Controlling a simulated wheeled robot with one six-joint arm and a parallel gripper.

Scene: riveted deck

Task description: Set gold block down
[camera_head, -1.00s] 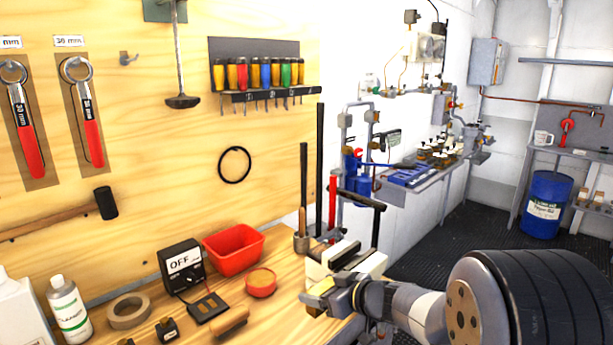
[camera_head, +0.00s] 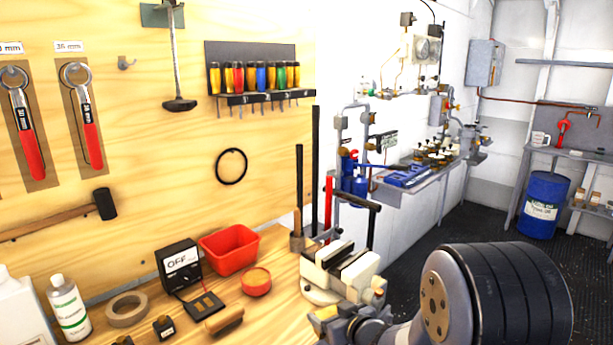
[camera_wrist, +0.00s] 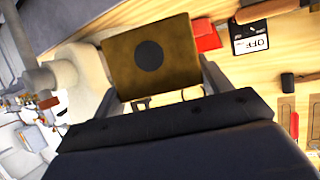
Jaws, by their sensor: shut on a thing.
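The gold block (camera_wrist: 150,55) fills the upper middle of the wrist view, with a dark round spot on the face turned to me. My gripper (camera_wrist: 159,88) is shut on it, one finger at each side. In the head view my gripper (camera_head: 338,326) is low, just in front of the pale vise at the bench's right end. I cannot tell whether the block touches the bench.
The vise (camera_head: 341,270) stands close behind my gripper. On the wooden bench (camera_head: 275,312) are a red bin (camera_head: 230,250), a round red tin (camera_head: 257,282), a black OFF box (camera_head: 180,268), a tape roll (camera_head: 127,310) and a bottle (camera_head: 69,308). Bare wood lies left of my gripper.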

